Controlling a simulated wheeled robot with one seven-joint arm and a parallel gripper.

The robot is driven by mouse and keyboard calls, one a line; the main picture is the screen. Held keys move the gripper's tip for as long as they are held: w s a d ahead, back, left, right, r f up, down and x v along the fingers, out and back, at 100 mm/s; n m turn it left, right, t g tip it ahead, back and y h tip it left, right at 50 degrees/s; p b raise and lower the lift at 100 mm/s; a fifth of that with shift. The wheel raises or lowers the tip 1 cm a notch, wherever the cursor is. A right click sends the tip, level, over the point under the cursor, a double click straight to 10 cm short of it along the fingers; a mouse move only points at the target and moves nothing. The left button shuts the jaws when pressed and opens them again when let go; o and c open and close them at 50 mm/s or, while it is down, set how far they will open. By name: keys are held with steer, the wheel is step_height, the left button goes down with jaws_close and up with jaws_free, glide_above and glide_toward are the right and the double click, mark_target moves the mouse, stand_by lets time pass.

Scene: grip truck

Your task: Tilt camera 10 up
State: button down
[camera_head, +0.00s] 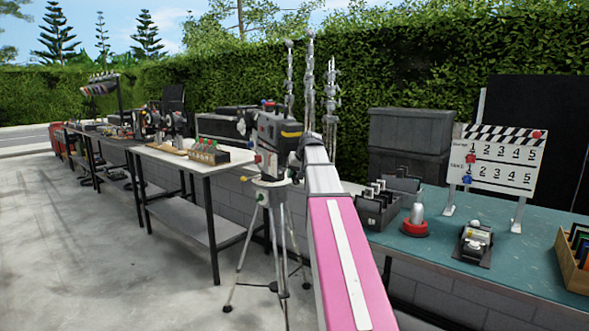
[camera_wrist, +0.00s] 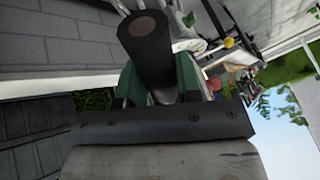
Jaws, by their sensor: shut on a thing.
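The camera (camera_head: 279,138), a grey box with a yellow mark, stands on a tripod (camera_head: 272,215) in the middle of the head view. My arm reaches out to the right side of the camera, and its end hides part of it. In the wrist view, my gripper (camera_wrist: 156,78) has green-padded fingers on both sides of a black round handle (camera_wrist: 150,38) and is shut on it. The handle's end points up in that view. The head view does not clearly show where the handle joins the tripod head.
A white-topped table (camera_head: 188,160) stands left of the tripod. A teal table (camera_head: 500,240) on the right holds a clapperboard (camera_head: 497,165), a red button (camera_head: 415,228) and a small device (camera_head: 475,243). Open concrete floor lies to the left.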

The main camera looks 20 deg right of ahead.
steer(key=shift+f+t, duration=0.3)
steer(key=shift+f, duration=0.5)
steer(key=c, duration=0.8)
jaws_free()
steer(key=shift+r, duration=0.1)
steer(key=v, duration=1)
steer(key=shift+s+r, duration=0.2)
steer(key=shift+r, duration=0.05)
steer(key=shift+s+d, duration=0.1)
steer(key=shift+d, duration=0.05)
